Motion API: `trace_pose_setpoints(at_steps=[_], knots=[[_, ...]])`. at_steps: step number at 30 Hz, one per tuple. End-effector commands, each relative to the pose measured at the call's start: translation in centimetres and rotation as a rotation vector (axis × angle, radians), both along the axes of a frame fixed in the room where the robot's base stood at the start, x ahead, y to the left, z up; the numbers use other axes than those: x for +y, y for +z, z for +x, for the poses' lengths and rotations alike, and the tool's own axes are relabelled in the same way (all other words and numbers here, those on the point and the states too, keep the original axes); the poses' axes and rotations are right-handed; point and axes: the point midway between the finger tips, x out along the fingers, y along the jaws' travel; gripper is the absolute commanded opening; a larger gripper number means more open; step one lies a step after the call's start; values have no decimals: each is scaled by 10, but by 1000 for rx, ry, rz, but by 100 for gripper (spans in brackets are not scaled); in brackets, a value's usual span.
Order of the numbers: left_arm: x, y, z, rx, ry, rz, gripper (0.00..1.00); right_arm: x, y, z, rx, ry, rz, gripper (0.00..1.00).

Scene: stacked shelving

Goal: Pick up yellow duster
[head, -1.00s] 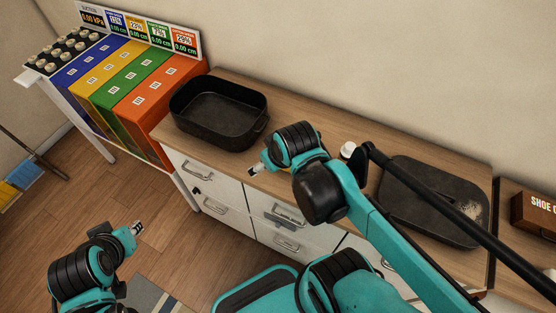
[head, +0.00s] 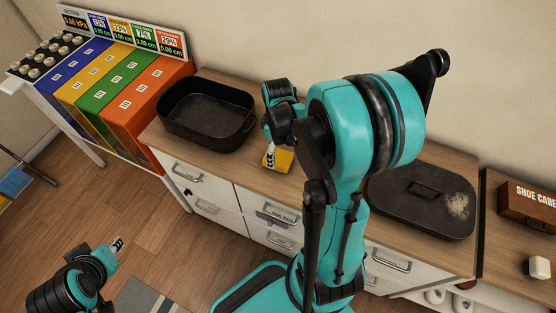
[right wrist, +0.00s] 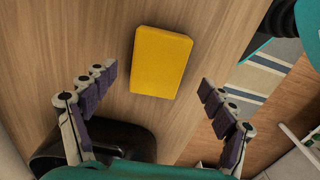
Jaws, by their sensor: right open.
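The yellow duster (head: 284,160) lies flat on the wooden cabinet top, to the right of the black roasting pan. In the right wrist view the duster (right wrist: 161,62) is a plain yellow block, ahead of and between the spread fingers. My right gripper (head: 270,155) is at the duster's left edge in the head view, pointing down. In the right wrist view my right gripper (right wrist: 155,98) is open, with nothing between its fingers. My left gripper (head: 117,245) is low at the left over the floor, away from the cabinet; its fingers are too small to judge.
The black pan (head: 206,125) stands left of the duster. A dark lid with a pale patch (head: 458,205) lies at the right. A shoe care box (head: 530,205) and a white block (head: 538,267) are further right. Coloured bins (head: 150,108) stand at the left.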

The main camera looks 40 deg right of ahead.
Motion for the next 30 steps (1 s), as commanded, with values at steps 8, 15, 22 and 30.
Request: trace_pose_setpoints(at_steps=[8, 15, 22, 30], knots=[[0, -21, 0, 0, 0, 0, 28, -2, -42, 2, -1, -1, 0, 84], [0, -19, 0, 0, 0, 0, 28, -2, -42, 2, -1, -1, 0, 82], [0, -19, 0, 0, 0, 0, 28, -2, -42, 2, -1, -1, 0, 31], [0, -19, 0, 0, 0, 0, 28, -2, -41, 2, -1, -1, 0, 31]])
